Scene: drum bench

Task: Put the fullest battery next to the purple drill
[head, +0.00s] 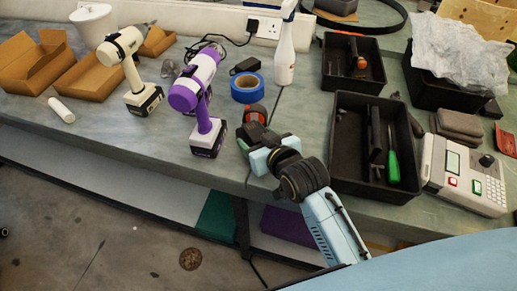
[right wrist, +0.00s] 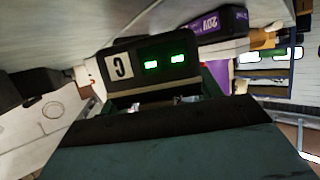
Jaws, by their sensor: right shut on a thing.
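The purple drill (head: 196,92) stands upright on the bench on its dark battery base (head: 207,140). In the right wrist view its purple-and-black base (right wrist: 222,22) shows behind the held battery. My right gripper (head: 262,146) is at the bench's front part, to the right of the drill. It is shut on a dark battery (head: 251,132). In the right wrist view this battery (right wrist: 122,68) bears a letter label like "C" and two lit green lights. The battery is apart from the drill in the head view. Its underside is hidden. My left gripper is not in view.
A cream drill (head: 122,48) stands left of the purple one. Blue tape (head: 246,88) and a red-and-black round item (head: 257,112) lie behind my gripper. Black trays (head: 345,190) and a grey device (head: 464,178) are right. Bare bench (head: 165,135) shows in front of the drills.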

